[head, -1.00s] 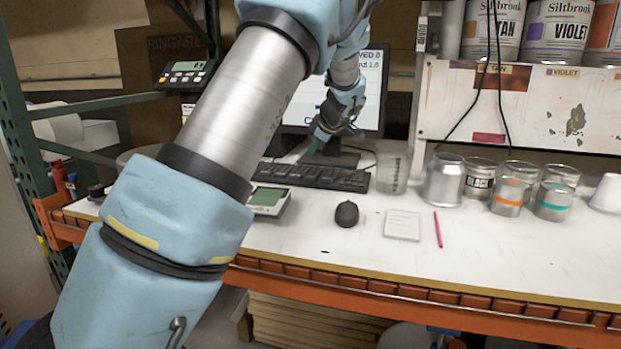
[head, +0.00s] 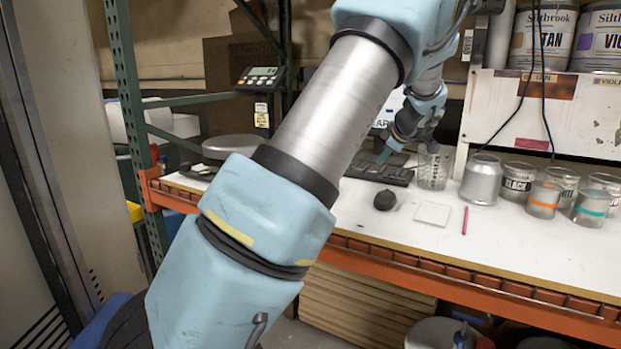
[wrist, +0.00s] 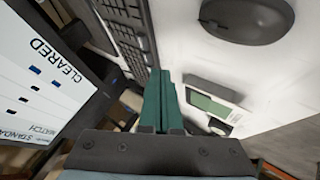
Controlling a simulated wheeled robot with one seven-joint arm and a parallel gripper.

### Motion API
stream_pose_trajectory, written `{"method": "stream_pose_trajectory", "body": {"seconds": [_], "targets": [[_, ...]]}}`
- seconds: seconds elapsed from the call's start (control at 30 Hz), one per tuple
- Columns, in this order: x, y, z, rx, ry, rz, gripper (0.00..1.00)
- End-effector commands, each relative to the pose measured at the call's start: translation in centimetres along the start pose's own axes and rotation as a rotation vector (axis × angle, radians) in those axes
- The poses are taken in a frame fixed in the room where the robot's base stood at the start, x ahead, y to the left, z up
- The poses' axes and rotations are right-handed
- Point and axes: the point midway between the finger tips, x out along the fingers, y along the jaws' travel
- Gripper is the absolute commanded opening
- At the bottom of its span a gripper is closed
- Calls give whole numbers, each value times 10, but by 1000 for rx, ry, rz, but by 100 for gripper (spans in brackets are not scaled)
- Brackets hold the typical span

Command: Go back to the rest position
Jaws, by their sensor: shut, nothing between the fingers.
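My gripper (head: 383,155) is in the head view above the bench, over the keyboard (head: 380,172) and left of the clear measuring beaker (head: 434,167). In the wrist view my gripper (wrist: 161,100) shows its green fingers pressed together with nothing between them. Past the fingers lie the keyboard (wrist: 125,35), the dark mouse (wrist: 247,18) and a small device with a green display (wrist: 212,104). The monitor (wrist: 45,80) reads "CLEARED" and stands close on the left. My arm hides part of the monitor and bench in the head view.
The bench (head: 400,240) has an orange front edge. A notepad (head: 432,213), a pink pencil (head: 465,220), a metal can (head: 482,180) and several labelled cans stand or lie to the right. A green rack post (head: 130,110) rises at the left.

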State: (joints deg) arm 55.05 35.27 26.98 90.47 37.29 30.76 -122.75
Motion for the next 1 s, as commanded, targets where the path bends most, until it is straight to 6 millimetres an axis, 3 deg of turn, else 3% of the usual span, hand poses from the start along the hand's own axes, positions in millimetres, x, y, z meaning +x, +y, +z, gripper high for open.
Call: {"method": "stream_pose_trajectory", "body": {"seconds": [0.37,0.57,0.77,1.0], "targets": [[10,-48,-28,107,-58,-83,0],[12,-91,-48,207,-124,-140,0],[5,-153,-69,348,-227,-192,0],[-29,-258,-88,613,-414,-195,0]]}}
